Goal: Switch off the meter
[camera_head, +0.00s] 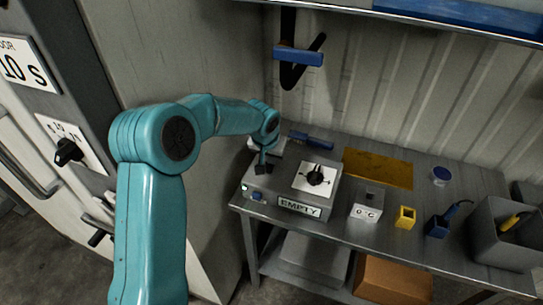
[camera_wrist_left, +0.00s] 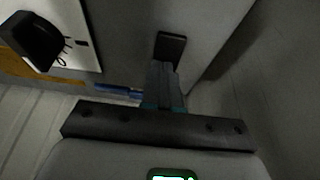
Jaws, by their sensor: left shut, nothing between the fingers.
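A grey box on the bench, apparently the meter (camera_head: 330,196), carries an "EMPTY" label (camera_head: 299,207) on its front. The knob also shows at the upper left of the left wrist view (camera_wrist_left: 38,42). My left gripper (camera_head: 264,165) is shut and empty over the left part of the box top, left of the knob. My right gripper is not in view.
A small "0 °C" block (camera_head: 367,205), a yellow holder (camera_head: 405,217) and a blue holder (camera_head: 437,226) stand right of the box. A yellow mat (camera_head: 378,168) and a blue-handled tool (camera_head: 312,140) lie behind. A grey bin (camera_head: 504,244) is at the far right.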

